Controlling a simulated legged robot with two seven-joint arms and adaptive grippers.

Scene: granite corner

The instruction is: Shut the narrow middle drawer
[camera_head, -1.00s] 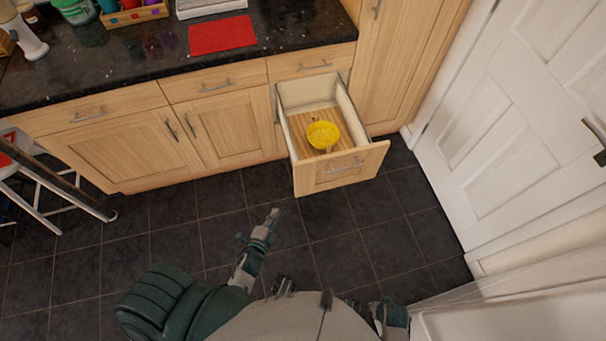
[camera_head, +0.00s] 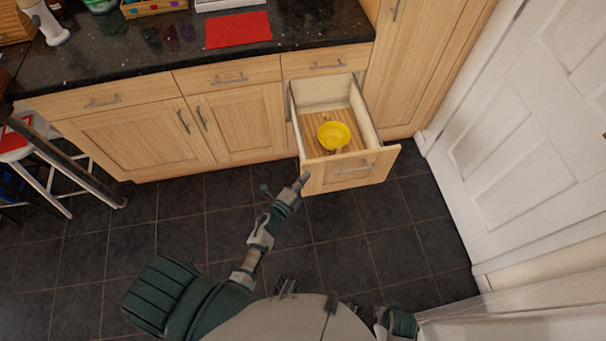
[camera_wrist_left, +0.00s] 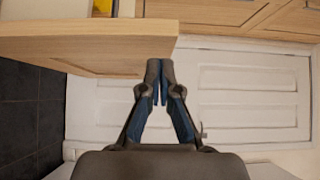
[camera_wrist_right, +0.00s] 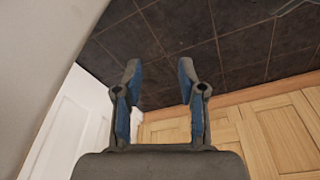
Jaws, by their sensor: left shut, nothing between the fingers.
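The narrow drawer (camera_head: 345,172) stands pulled out from the light wood cabinet, below a shut top drawer front. A yellow bowl (camera_head: 334,136) sits inside it. My left gripper (camera_head: 303,181) is shut and empty, beside the lower left corner of the drawer's front panel. In the left wrist view the fingertips (camera_wrist_left: 160,68) are together just off the end of the wooden front (camera_wrist_left: 80,45); I cannot tell whether they touch it. My right gripper (camera_wrist_right: 159,68) is open and empty over the floor, away from the drawer in its wrist view.
The dark granite counter (camera_head: 120,62) holds a red mat (camera_head: 238,30) and a wooden box (camera_head: 153,6). A white door (camera_head: 520,150) stands on the right and a stool (camera_head: 50,170) on the left. The dark tiled floor (camera_head: 170,215) before the cabinets is clear.

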